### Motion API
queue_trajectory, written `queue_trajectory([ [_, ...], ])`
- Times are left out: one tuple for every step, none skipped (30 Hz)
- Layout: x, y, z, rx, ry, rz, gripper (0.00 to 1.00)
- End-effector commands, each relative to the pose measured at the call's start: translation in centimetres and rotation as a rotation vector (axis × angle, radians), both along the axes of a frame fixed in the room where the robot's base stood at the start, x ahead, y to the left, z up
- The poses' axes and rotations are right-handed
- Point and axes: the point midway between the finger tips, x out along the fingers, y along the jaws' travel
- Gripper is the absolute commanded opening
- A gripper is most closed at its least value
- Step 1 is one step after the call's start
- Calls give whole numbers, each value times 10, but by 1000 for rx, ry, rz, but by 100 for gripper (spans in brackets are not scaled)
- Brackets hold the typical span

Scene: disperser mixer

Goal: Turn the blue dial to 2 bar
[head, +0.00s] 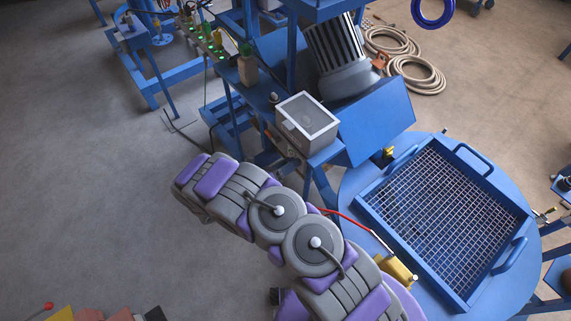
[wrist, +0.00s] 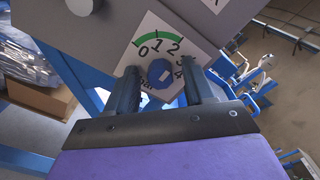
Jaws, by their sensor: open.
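The blue dial (wrist: 162,74) sits in the middle of a tilted white scale plate (wrist: 144,40) in the wrist view. The plate carries the numbers 0 to 4 and a green arc from about 0 to 2. I cannot tell which number the dial points to. My gripper (wrist: 163,76) is open, with one dark finger on each side of the dial. Whether the fingers touch it is not clear. In the head view I cannot make out the dial or my gripper.
The head view shows a blue machine frame with a grey box (head: 307,121). A round blue table with a mesh tray (head: 440,215) stands at the right, and a yellow part (head: 398,272) with a red hose lies close to my arm. Floor on the left is mostly clear.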

Motion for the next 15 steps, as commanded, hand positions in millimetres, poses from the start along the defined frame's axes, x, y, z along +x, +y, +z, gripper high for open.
queue_trajectory([
  [0, 1, 0, 0, 0, 0, 53],
  [0, 1, 0, -1, 0, -1, 53],
  [0, 2, 0, -2, -1, -1, 53],
  [0, 3, 0, -2, -1, -1, 49],
  [0, 4, 0, -2, -2, -1, 46],
  [1, 5, -1, -3, -1, -1, 42],
  [1, 6, -1, -4, -2, -1, 39],
  [1, 7, -1, -4, -2, -1, 36],
  [1, 8, -1, -5, -2, -1, 33],
  [1, 8, -1, -5, -2, -1, 30],
  [1, 8, -1, -5, -2, -1, 27],
  [1, 8, -1, -5, -2, 0, 23],
  [1, 8, -1, -5, -2, 1, 20],
  [1, 8, -1, -5, -2, 1, 17],
  [1, 8, -1, -4, -2, 1, 13],
])
